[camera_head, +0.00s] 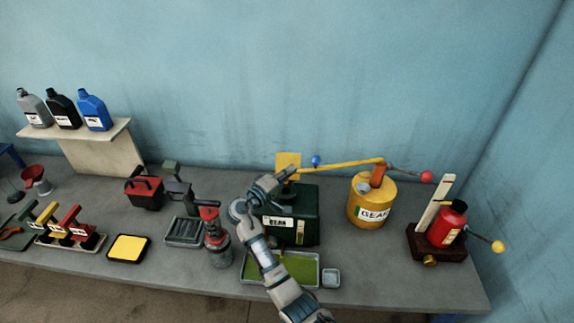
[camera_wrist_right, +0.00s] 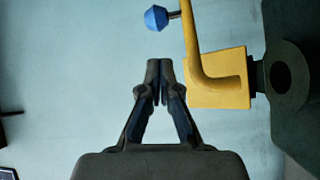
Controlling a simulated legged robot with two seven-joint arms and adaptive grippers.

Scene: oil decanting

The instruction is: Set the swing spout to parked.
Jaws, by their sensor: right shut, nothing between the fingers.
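The swing spout (camera_head: 345,164) is a long yellow tube pivoting on the orange post of the yellow drum (camera_head: 362,213). It points left, its end above the dark green can (camera_head: 308,215). A blue knob (camera_head: 316,160) stands beside the tube and a red knob (camera_head: 426,177) is on a rod right of the pivot. In the wrist view, the bent spout (camera_wrist_right: 195,50) and blue knob (camera_wrist_right: 156,18) are right of and above my right gripper (camera_wrist_right: 159,68). This gripper, also in the head view (camera_head: 289,174), is shut and empty. Contact with the spout cannot be told.
A yellow plate (camera_head: 289,158) stands behind the green can. A green-bottomed tray (camera_head: 306,275) lies in front. A red bottle (camera_head: 446,226) sits in a dark stand at the right. A grey-and-red canister (camera_head: 216,245) is left of my arm. Bench between drum and front edge is clear.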

